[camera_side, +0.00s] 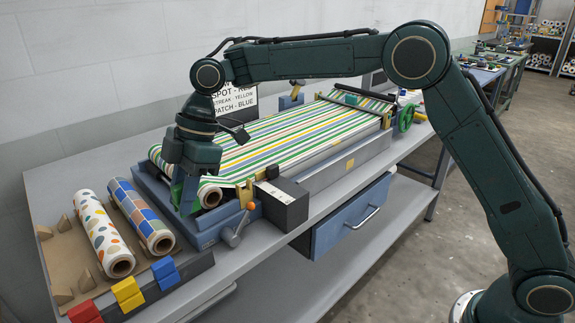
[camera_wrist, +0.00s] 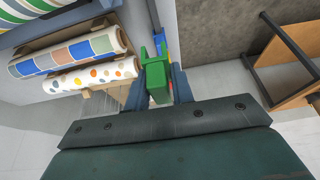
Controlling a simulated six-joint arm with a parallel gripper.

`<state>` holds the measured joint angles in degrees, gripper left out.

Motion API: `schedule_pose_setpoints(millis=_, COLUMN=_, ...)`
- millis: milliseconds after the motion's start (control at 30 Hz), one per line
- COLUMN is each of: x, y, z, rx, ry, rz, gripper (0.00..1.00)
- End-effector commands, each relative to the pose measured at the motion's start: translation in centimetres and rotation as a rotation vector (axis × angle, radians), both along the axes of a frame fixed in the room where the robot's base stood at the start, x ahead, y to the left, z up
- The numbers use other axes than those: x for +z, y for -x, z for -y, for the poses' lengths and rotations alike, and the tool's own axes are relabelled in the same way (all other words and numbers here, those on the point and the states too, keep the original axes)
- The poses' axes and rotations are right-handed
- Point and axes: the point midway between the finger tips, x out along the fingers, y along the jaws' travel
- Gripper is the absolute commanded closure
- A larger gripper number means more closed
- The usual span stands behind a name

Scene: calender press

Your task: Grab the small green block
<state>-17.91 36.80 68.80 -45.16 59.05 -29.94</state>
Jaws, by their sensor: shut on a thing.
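The small green block (camera_wrist: 157,76) sits between the two fingers of my gripper (camera_wrist: 158,92) in the wrist view. My gripper is shut on it; the fingers hide part of its sides. In the side view, my gripper (camera_side: 187,190) is at the left end of the press, and part of the green block (camera_side: 177,194) shows between its dark fingers. It is held above the bench, close to the near end of the striped roll (camera_side: 209,196).
A rack left of the press holds a dotted roll (camera_side: 105,235) and a checked roll (camera_side: 140,216). Red (camera_side: 85,312), yellow (camera_side: 127,294) and blue (camera_side: 165,272) blocks line its front edge. A lever with an orange knob (camera_side: 251,206) and a dark box (camera_side: 276,203) stand right of my gripper.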

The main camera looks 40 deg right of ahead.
Motion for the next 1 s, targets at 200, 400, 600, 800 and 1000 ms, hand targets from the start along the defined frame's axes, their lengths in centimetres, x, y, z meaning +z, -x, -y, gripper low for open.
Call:
schedule_pose_setpoints(millis=200, x=3.4, y=-0.1, z=0.0, rx=0.001, ry=0.0, rz=0.004, gripper=0.98)
schedule_pose_setpoints(millis=400, x=4.7, y=-0.1, z=-0.3, rx=0.001, ry=-0.007, rz=-0.004, gripper=0.98)
schedule_pose_setpoints(millis=600, x=5.6, y=-0.1, z=-0.2, rx=0.002, ry=-0.007, rz=-0.005, gripper=0.98)
schedule_pose_setpoints(millis=800, x=6.2, y=0.0, z=-0.1, rx=0.0, ry=-0.002, rz=-0.001, gripper=0.98)
schedule_pose_setpoints(millis=1000, x=6.3, y=0.0, z=0.0, rx=-0.001, ry=0.001, rz=0.0, gripper=0.98)
